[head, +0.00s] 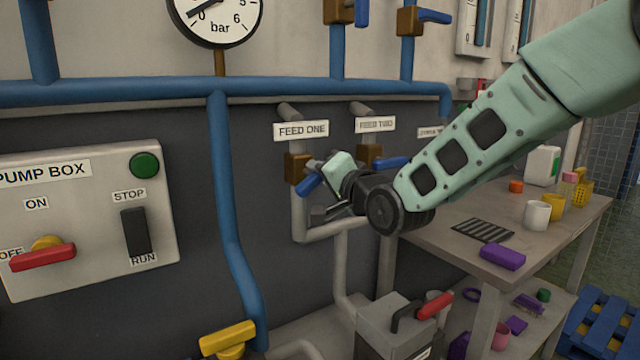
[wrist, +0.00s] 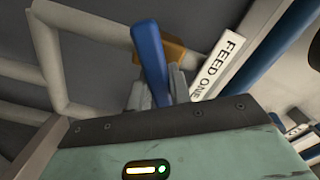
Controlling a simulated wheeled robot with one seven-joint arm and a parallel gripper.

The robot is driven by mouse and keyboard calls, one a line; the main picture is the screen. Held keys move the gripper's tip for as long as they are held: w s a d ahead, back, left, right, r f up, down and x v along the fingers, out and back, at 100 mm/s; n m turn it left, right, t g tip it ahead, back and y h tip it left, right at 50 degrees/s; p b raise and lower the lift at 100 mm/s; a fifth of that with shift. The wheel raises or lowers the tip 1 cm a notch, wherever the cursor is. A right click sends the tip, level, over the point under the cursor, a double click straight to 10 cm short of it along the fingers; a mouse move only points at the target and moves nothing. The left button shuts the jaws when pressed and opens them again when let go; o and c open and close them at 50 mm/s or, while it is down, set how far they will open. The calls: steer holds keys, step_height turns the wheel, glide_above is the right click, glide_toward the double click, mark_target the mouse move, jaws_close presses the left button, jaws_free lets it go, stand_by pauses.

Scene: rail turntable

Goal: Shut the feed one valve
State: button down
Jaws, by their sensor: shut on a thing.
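The feed one valve has a brown body (head: 297,168) on a grey pipe, under the "FEED ONE" sign (head: 301,130). Its blue lever (head: 308,185) shows in part in the head view, slanting; my gripper hides the rest. My gripper (head: 320,176) is at this lever. In the wrist view the blue lever (wrist: 150,62) lies between my two fingers (wrist: 157,88), which are shut on it. The brown body (wrist: 181,55) is just behind, and the "FEED ONE" sign (wrist: 217,63) is to its right.
The feed two valve (head: 370,155), with its sideways blue lever (head: 392,162), is close to the right of my gripper. A pump box (head: 90,215) is at left. A workbench (head: 425,232) with cups stands at right. A grey box with a red lever (head: 435,304) is below.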

steer(key=m, duration=0.1)
steer(key=m+b, duration=0.1)
steer(key=m, duration=0.2)
steer(key=shift+w+d+f+b, duration=0.1)
steer(key=shift+d+f+b, duration=0.05)
steer(key=shift+f+b, duration=0.2)
steer(key=shift+m+b, duration=0.35)
steer(key=shift+m, duration=0.85)
steer(key=c, duration=1.3)
jaws_free()
steer(key=v, duration=1.7)
steer(key=shift+d, duration=0.1)
